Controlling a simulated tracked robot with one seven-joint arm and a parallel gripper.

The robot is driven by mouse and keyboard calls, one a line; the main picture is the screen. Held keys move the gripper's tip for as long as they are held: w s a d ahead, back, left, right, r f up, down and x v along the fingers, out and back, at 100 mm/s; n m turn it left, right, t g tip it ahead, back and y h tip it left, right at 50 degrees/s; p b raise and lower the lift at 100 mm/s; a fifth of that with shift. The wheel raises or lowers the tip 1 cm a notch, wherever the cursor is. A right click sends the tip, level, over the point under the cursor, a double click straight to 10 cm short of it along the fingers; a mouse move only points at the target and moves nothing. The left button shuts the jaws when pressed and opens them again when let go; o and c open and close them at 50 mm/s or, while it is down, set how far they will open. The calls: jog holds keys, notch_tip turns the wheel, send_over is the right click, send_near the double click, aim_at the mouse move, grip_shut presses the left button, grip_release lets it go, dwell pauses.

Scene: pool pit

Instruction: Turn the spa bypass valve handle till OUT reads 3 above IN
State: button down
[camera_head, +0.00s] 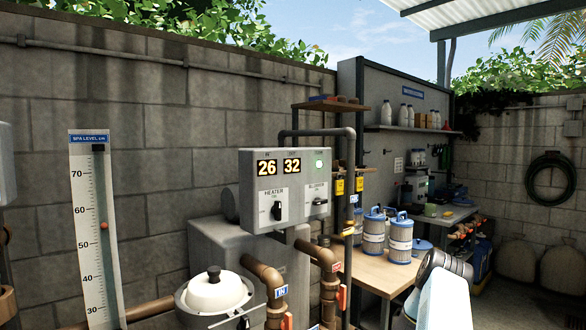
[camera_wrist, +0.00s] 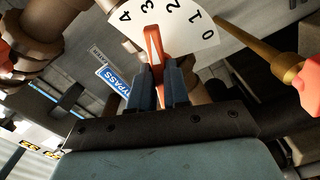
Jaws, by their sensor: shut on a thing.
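The red valve handle (camera_wrist: 154,48) is in the wrist view, in front of a white dial plate (camera_wrist: 180,28) numbered 0 to 4. Its tip points close to the 3. A blue BYPASS tag (camera_wrist: 117,79) is left of the fingers. In the head view the grey control box (camera_head: 285,190) reads 26 on the left display (camera_head: 267,168) and 32 on the right display (camera_head: 292,166). The handle cannot be made out there.
Brown pipes (camera_head: 265,275) with IN and other tags run below the box. A white-lidded pot (camera_head: 215,292) stands left of them. A wooden table (camera_head: 375,272) with blue-and-white filter cartridges (camera_head: 400,240) is right. A brass-coloured rod (camera_wrist: 250,42) passes close right of the dial.

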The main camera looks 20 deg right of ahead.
jog(key=shift+s+f, duration=0.1)
jog(key=shift+s, duration=0.05)
jog(key=m, duration=0.4)
jog(key=shift+a+f+m, duration=0.1)
jog(key=shift+m, duration=0.2)
jog(key=shift+s, duration=0.1)
jog(key=c, duration=1)
grip_release()
jog(key=v, duration=0.6)
jog(key=shift+s+d+r, duration=0.2)
jog(key=shift+s, duration=0.15)
